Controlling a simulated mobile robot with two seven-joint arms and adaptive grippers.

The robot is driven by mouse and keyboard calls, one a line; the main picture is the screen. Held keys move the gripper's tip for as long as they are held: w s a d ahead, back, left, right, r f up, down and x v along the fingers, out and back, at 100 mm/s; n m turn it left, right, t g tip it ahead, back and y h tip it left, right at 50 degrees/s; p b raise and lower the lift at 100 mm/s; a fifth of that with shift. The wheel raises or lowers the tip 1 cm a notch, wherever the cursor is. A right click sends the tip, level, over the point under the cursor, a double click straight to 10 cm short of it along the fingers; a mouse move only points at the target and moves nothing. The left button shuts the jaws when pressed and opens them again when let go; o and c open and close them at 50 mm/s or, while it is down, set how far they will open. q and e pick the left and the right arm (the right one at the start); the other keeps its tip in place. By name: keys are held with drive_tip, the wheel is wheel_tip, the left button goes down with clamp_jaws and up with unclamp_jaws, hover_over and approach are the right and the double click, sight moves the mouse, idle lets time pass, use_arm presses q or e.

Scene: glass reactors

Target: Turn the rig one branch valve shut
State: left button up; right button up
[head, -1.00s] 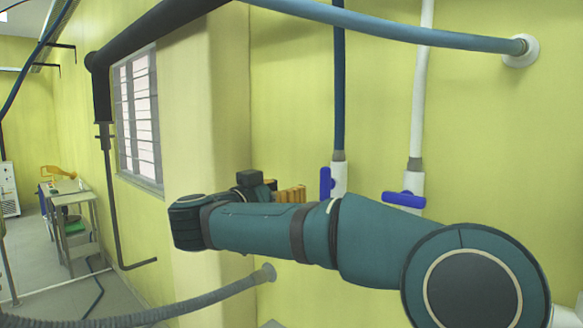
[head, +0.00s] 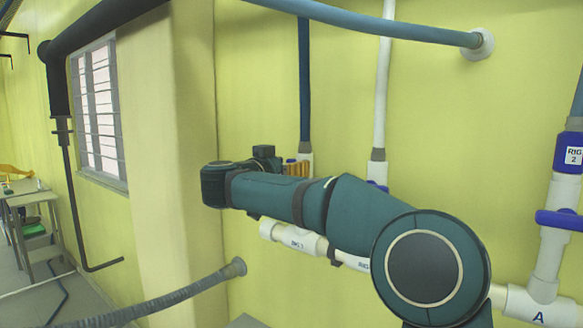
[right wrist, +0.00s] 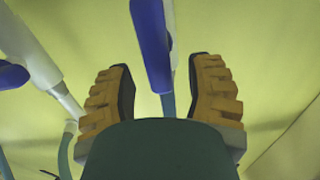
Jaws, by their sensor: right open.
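Two white valves with blue handles stand side by side on the wall pipes in the head view. The left valve (head: 306,151), under a dark blue hose, is mostly hidden by my right gripper (head: 298,168). Lettering like "RIG 1" is on the white pipe (head: 297,242) below it. In the right wrist view this valve's long blue handle (right wrist: 152,45) lies between the open yellow fingers of the right gripper (right wrist: 161,68), with gaps on both sides. I cannot tell its depth. The other blue handle (head: 378,185) is partly behind my arm; my left gripper is out of view.
A RIG 2 valve (head: 559,220) stands at the right, above a pipe marked A (head: 538,316). A grey corrugated hose (head: 160,305) crosses low on the left. A blue hose (head: 390,25) crosses above. A wall corner and window (head: 98,110) are at the left.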

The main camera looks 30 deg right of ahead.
drive_tip(key=shift+w+d, duration=0.2)
drive_tip(key=shift+d, duration=0.25)
clamp_jaws()
drive_tip(key=shift+a, duration=0.1)
